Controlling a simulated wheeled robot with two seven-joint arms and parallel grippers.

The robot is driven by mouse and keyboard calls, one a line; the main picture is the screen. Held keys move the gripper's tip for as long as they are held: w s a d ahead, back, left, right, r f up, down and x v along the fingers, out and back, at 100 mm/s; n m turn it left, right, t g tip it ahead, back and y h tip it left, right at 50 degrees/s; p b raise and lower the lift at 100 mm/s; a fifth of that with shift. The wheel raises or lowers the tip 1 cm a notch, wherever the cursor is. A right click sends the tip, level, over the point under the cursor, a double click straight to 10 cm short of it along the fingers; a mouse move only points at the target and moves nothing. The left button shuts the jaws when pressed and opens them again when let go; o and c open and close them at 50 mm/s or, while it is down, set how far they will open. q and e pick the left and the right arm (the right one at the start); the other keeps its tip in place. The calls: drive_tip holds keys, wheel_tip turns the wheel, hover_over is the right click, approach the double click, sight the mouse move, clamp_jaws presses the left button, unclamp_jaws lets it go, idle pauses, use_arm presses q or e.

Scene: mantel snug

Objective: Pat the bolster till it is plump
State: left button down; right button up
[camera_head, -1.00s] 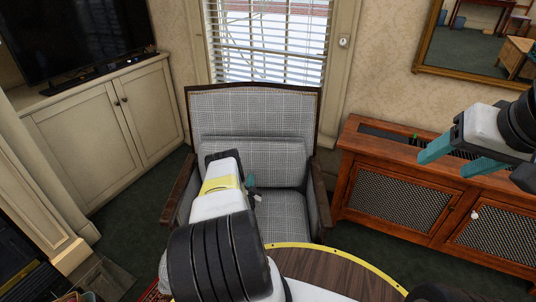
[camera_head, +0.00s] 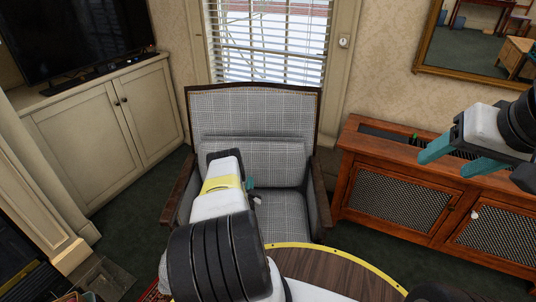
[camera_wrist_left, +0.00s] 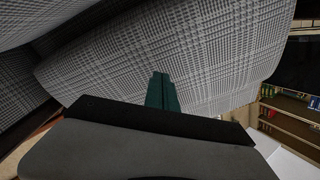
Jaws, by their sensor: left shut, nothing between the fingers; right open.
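The bolster (camera_head: 278,158) is a grey checked cushion leaning against the backrest of the matching armchair (camera_head: 255,106). My left arm hides part of its left side. My left gripper (camera_head: 250,184) is shut and empty in front of the bolster, mostly hidden behind my wrist. In the left wrist view, its teal fingertips (camera_wrist_left: 161,80) overlap a large checked surface, seemingly the bolster (camera_wrist_left: 205,55); I cannot tell whether they touch it. My right gripper (camera_head: 457,160) is open and empty, over the wooden cabinet at the right.
A round wooden table (camera_head: 335,270) with a yellow rim stands in front of the chair. The wooden cabinet (camera_head: 400,205) with mesh doors is at the right. A cream cupboard (camera_head: 105,125) with a television (camera_head: 75,35) is at the left. The chair's wooden armrests flank the seat.

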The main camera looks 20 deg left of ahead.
use_arm(q)
drive_tip(key=shift+s+d, duration=0.1)
drive_tip(key=shift+s, duration=0.15)
drive_tip(key=v, duration=0.5)
idle(0.3)
